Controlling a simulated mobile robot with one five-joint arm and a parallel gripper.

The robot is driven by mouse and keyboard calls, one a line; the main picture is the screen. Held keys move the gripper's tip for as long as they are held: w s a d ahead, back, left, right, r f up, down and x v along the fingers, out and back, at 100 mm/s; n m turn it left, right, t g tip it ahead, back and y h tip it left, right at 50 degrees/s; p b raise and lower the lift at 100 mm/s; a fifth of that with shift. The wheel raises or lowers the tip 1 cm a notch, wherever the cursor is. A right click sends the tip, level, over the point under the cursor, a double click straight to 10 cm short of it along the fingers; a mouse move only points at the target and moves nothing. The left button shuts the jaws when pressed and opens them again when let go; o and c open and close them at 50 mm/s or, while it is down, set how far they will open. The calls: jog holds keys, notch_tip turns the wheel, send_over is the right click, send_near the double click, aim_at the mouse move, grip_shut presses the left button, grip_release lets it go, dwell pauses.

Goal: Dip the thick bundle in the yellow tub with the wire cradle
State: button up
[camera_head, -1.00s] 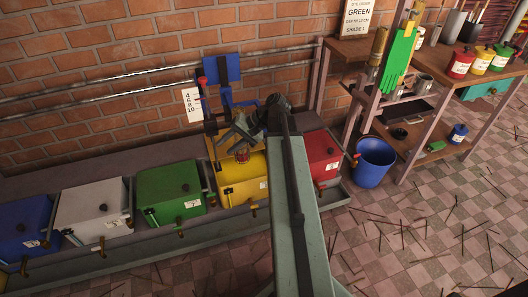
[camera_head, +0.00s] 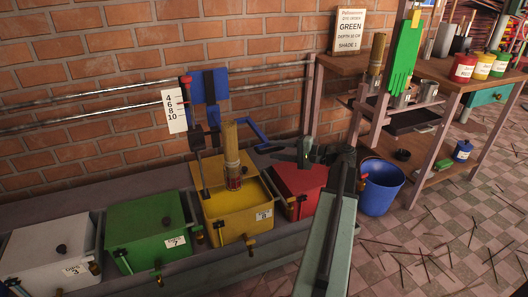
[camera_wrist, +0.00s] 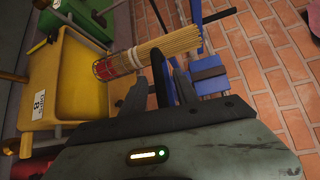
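In the wrist view the bundle (camera_wrist: 170,48) lies across the picture beyond my fingers, beside the yellow tub (camera_wrist: 70,75). A dark upright rod with a red knob (camera_head: 186,81) and a blue bracket (camera_head: 250,132) stand at the tub.
A red tub (camera_head: 298,185) is to the right, green (camera_head: 150,235) and white (camera_head: 50,250) tubs to the left. A depth scale (camera_head: 174,111) hangs behind. A blue bucket (camera_head: 381,190) and a wooden bench (camera_head: 345,50) stand at right. A sign (camera_head: 351,32) reads green, depth 10.

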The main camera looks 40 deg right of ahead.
jog(key=x, duration=0.4)
jog(key=shift+w+a, duration=0.15)
jog(key=shift+w, duration=0.15)
jog(key=shift+c, duration=0.4)
jog(key=shift+f, duration=0.1)
grip_shut()
jog(key=shift+s, duration=0.1)
dwell(0.5)
